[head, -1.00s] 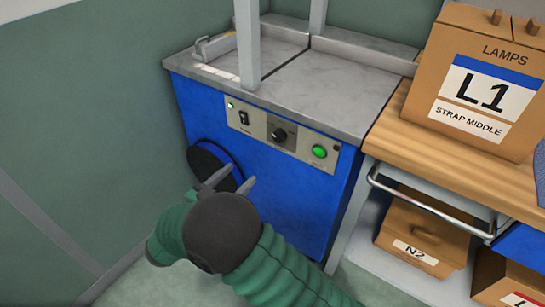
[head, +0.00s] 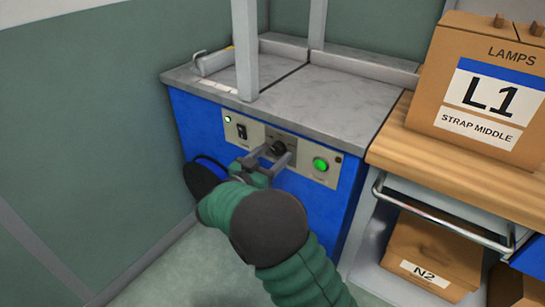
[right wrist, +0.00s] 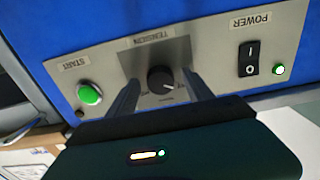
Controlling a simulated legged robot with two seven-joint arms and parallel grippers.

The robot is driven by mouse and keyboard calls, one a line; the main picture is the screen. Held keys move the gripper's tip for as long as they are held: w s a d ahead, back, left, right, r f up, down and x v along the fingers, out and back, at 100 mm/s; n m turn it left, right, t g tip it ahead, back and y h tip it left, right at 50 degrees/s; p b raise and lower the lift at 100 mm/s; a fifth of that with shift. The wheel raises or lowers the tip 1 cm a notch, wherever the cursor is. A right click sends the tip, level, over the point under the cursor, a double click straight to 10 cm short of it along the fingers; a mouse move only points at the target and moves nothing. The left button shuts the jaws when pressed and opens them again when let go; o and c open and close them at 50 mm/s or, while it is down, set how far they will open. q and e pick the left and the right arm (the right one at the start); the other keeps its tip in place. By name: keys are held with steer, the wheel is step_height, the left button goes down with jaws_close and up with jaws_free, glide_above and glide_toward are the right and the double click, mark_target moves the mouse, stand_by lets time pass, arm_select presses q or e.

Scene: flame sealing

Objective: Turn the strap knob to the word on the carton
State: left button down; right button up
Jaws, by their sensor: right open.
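The black strap knob (head: 278,148) sits on the light control panel of the blue machine. In the right wrist view the knob (right wrist: 160,80) is under the label TENSION, with a pale pointer mark; the small words around it are too blurred to read. My right gripper (head: 273,157) is open, its fingers at the knob, one on each side. In the right wrist view the fingers (right wrist: 162,92) stand apart with gaps to the knob. The carton (head: 432,110) on the wooden bench reads LAMPS, L1 and STRAP MIDDLE. My left gripper is out of view.
A green START button (head: 320,164) and a black POWER switch (head: 242,131) flank the knob on the panel. A grey post (head: 245,50) rises from the machine's top (head: 345,110). A metal rail (head: 440,222) and an N2 box (head: 435,255) are at the right.

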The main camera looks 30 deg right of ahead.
jaws_close()
steer(key=shift+m, duration=0.3)
steer(key=shift+m+p, duration=0.4)
steer(key=shift+m, duration=0.5)
steer(key=m, duration=0.2)
steer(key=shift+a+m, duration=0.1)
steer(key=shift+m, duration=0.2)
steer(key=m, duration=0.2)
steer(key=shift+m, duration=0.3)
steer(key=shift+m+b, duration=0.9)
steer(key=shift+m, duration=1.1)
